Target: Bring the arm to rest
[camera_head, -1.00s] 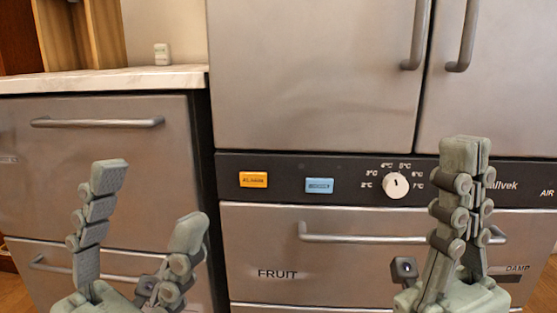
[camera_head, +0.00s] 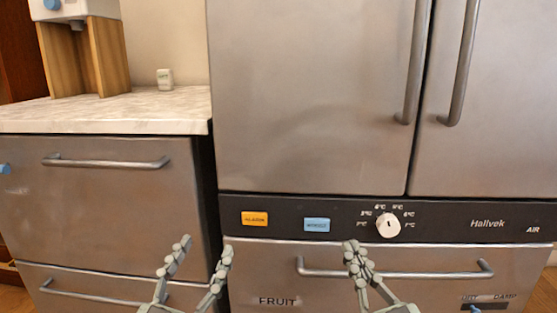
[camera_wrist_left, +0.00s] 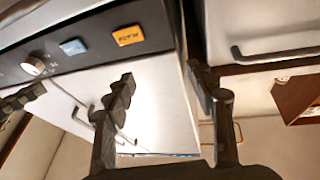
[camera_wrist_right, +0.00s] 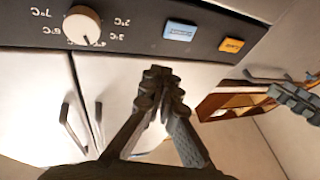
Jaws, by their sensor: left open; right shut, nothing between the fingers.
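My left gripper (camera_head: 203,262) is low in the head view, in front of the gap between the left drawers and the fridge. Its fingers are spread and empty; they also show in the left wrist view (camera_wrist_left: 165,95). My right gripper (camera_head: 357,257) is to its right, in front of the lower fridge drawer. Its fingers meet at the tips with nothing between them, as the right wrist view also shows (camera_wrist_right: 158,88). Neither gripper visibly holds or touches anything.
The fridge (camera_head: 310,90) has a control strip with an orange button (camera_head: 255,218), a blue button (camera_head: 317,225) and a white dial (camera_head: 388,225). The FRUIT drawer handle (camera_head: 395,271) juts out behind the right gripper. A marble counter (camera_head: 110,110) tops the left drawers.

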